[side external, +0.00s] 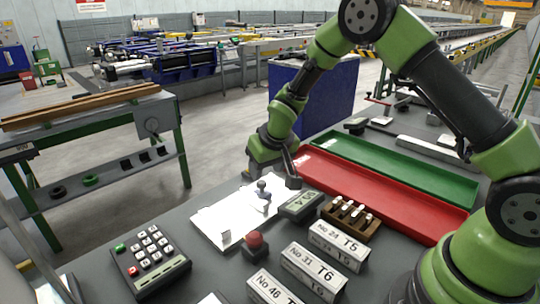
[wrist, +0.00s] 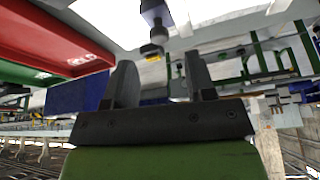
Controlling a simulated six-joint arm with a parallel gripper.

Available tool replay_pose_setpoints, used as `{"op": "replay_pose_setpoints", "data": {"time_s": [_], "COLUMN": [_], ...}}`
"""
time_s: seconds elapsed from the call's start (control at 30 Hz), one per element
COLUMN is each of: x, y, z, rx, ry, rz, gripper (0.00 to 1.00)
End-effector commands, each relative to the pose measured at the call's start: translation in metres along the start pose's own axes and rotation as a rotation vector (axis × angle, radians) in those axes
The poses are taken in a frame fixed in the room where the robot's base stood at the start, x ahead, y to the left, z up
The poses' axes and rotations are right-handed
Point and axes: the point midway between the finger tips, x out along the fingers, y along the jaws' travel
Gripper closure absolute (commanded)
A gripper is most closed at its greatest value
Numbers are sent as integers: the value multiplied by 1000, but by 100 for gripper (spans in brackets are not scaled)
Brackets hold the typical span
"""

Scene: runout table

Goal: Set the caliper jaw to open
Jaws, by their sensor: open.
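A white sheet (side external: 208,222) lies on the grey bench in the side view. A small grey fixture with a round knob (side external: 262,186) stands near its right side, and a small pale upright block (side external: 225,237) stands near its front. I cannot tell clearly which part is the caliper jaw. My gripper (side external: 285,172) is above the bench, just behind and right of the knob, apart from the sheet. In the wrist view my gripper (wrist: 160,82) shows two dark fingers spread apart, with nothing held. A dark part with a pale round end (wrist: 158,35) shows beyond them.
A red tray (side external: 385,196) and a green tray (side external: 405,165) lie right of my gripper.

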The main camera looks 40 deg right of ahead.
Motion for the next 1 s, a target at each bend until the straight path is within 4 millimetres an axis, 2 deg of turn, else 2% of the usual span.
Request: {"op": "replay_pose_setpoints", "data": {"time_s": [0.1,0.3,0.77,0.87,1.0], "x": [-24,-47,-56,-76,-131], "y": [0,0,0,1,5], "z": [-1,0,0,-1,5], "rx": [0,-2,2,16,58], "ry": [4,1,4,17,50], "rz": [-1,0,-1,-6,-28], "gripper": [50,50,50,50,50]}}
